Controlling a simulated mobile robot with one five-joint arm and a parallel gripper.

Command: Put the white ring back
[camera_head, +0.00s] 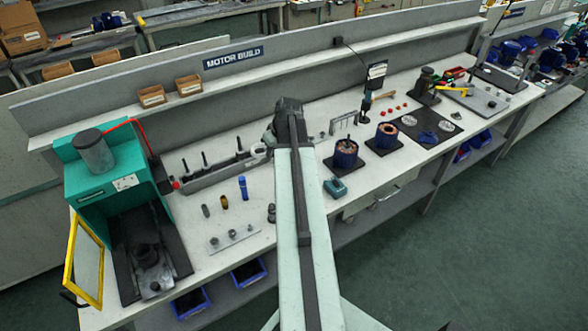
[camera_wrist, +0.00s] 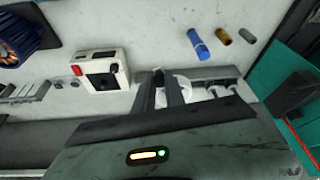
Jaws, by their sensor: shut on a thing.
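The white ring (camera_head: 259,150) shows just left of my gripper (camera_head: 267,141), near the right end of a grey rack (camera_head: 212,174) with several upright dark pegs. In the wrist view my gripper (camera_wrist: 160,92) is shut on the white ring (camera_wrist: 188,83), which is partly hidden behind a dark finger. The grey rack (camera_wrist: 222,74) lies just right of and behind the ring in that view. I cannot tell whether the ring touches the rack.
A teal press (camera_head: 100,170) with an open yellow-framed guard stands at the left. A blue cylinder (camera_head: 243,188) and small bushings stand on the bench before the rack.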

